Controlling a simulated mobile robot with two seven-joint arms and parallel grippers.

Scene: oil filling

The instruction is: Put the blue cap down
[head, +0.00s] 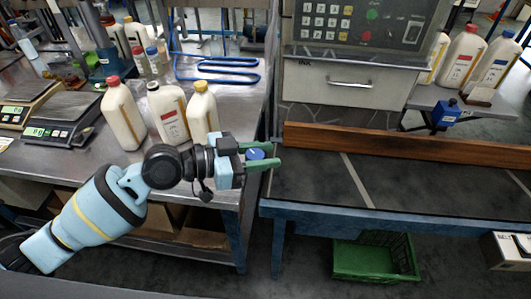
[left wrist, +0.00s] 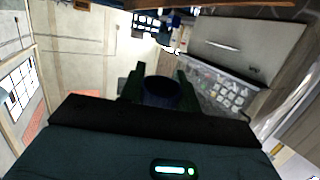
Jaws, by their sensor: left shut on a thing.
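My left gripper (head: 262,157) is shut on the blue cap (head: 256,154). It holds the cap between its green fingers, near the gap between the left metal table and the dark workbench. In the left wrist view the cap (left wrist: 160,90) is a dark round shape between the fingers (left wrist: 158,88). Three white bottles stand on the metal table left of the gripper: one with a red cap (head: 122,115), one with a dark cap (head: 168,112) and one with a yellow cap (head: 202,112). My right gripper does not show.
The metal table (head: 105,158) also carries scales (head: 60,115) and a blue wire rack (head: 215,68). The dark workbench (head: 400,178) on the right has a bare top, with a wooden beam (head: 400,146) along its back. A green crate (head: 372,262) stands below it. More bottles (head: 462,55) stand at the back right.

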